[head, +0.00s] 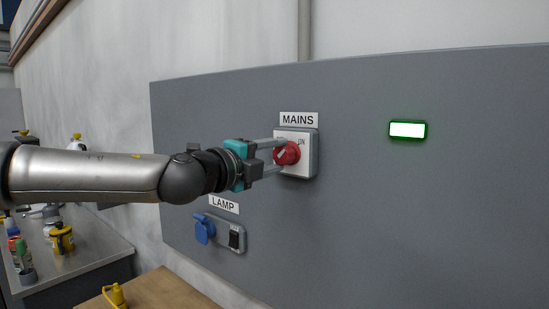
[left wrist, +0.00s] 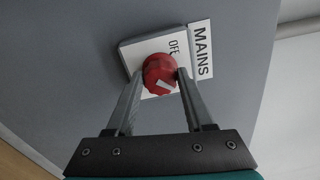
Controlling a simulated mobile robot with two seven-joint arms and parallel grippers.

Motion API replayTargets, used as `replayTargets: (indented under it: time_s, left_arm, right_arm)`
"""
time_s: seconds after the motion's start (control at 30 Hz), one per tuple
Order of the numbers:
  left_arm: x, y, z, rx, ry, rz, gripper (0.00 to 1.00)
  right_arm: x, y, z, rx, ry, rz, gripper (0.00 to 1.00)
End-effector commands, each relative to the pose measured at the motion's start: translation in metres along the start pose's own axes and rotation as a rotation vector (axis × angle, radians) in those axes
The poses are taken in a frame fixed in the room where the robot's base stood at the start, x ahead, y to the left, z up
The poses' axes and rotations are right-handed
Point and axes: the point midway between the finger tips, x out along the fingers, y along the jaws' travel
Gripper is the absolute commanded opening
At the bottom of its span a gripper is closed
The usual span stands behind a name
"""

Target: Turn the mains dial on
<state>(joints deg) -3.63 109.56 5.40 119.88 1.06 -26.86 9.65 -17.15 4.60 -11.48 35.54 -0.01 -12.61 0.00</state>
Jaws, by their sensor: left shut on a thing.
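The red mains dial (head: 293,157) sits on a white switch plate (head: 307,164) under the MAINS label (head: 298,120). The word ON shows at the plate's upper right in the head view; the word OFF shows in the left wrist view. The dial's white mark slants up and right, towards ON. My left gripper (head: 284,156) reaches in from the left and is shut on the dial (left wrist: 160,70), one finger on each side. An indicator (head: 407,130) on the right of the panel is lit, white with a green glowing rim. My right gripper is out of view.
Below on the grey panel (head: 400,220) are a LAMP label (head: 223,204), a blue plug (head: 204,229) and a black switch (head: 236,238). A bench with bottles and tools stands at lower left. A wooden surface (head: 160,290) lies below.

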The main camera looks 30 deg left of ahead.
Motion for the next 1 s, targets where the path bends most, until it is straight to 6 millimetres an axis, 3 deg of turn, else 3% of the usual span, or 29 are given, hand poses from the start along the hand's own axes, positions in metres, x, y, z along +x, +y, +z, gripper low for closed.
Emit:
replayTargets:
  time_s: [0.67, 0.7, 0.93, 1.0]
  left_arm:
    - [0.0, -0.0006, 0.0001, 0.06, 0.0, -0.001, 0.0]
    - [0.0, -0.0006, 0.0001, 0.06, 0.0, -0.001, 0.57]
    - [0.0, -0.0004, 0.0001, 0.057, 0.0, 0.0, 0.83]
    - [0.0, -0.0003, 0.0001, 0.056, 0.0, 0.0, 0.83]
  right_arm:
    - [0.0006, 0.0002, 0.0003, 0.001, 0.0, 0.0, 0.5]
    - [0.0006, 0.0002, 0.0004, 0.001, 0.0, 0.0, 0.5]
    - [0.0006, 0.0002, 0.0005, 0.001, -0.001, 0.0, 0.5]
    - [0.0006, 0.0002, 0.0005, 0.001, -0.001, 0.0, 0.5]
